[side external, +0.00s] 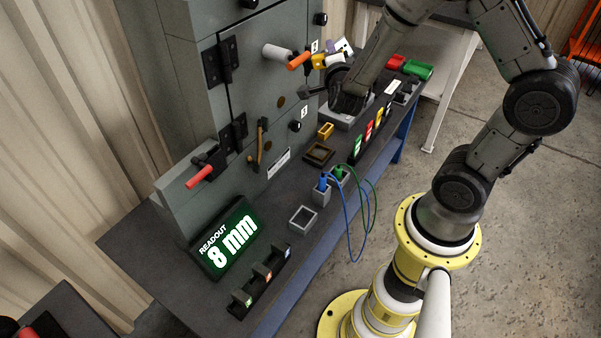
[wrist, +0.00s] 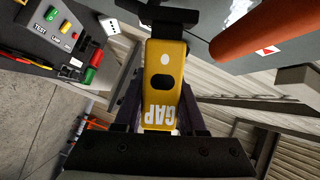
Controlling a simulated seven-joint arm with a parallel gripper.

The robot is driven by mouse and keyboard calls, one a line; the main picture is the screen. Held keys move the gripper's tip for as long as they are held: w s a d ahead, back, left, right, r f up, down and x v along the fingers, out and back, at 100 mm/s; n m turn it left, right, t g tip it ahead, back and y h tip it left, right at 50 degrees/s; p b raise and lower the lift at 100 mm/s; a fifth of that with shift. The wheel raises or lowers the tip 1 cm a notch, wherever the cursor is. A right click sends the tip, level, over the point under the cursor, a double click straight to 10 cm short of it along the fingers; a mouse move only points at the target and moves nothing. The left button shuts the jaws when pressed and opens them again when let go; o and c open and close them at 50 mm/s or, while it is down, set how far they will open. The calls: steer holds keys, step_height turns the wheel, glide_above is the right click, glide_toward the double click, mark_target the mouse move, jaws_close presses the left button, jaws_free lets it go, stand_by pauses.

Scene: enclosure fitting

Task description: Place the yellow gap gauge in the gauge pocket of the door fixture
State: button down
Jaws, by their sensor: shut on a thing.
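The yellow gap gauge (wrist: 164,62), marked GAP and with a dark oval hole, stands out from between the dark fingers of my gripper (wrist: 162,100) in the wrist view. My gripper is shut on it. In the side view my gripper (side external: 336,82) is raised in front of the grey enclosure door (side external: 258,75), near an orange-red handle (side external: 299,61). A yellow part that looks like the gauge (side external: 318,62) shows beside that handle. A dark piece sits at the gauge's far end in the wrist view. I cannot clearly identify the gauge pocket.
An open brown-rimmed square holder (side external: 319,154) and a grey square holder (side external: 302,218) stand on the bench. Blue and green cables loop near the bench's front edge. A readout (side external: 230,238) shows 8 mm. Another red handle (side external: 200,176) projects lower left.

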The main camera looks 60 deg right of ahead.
steer(key=w+a+f+n+t+y, duration=0.2)
steer(key=a+f+n+y, duration=0.3)
steer(key=f, duration=0.3)
steer(key=w+a+f+n+t+y, duration=0.1)
steer(key=a+f+n+t+y, duration=0.2)
steer(key=f+n, duration=0.4)
steer(key=s+a+f+n+y, duration=0.5)
steer(key=a+f+n+y, duration=0.1)
steer(key=a+f+n, duration=0.65)
steer(key=shift+n, duration=0.35)
steer(key=shift+s+f, duration=0.1)
steer(key=shift+f, duration=3.85)
steer(key=shift+c, duration=2.4)
jaws_free()
steer(key=shift+f, duration=0.15)
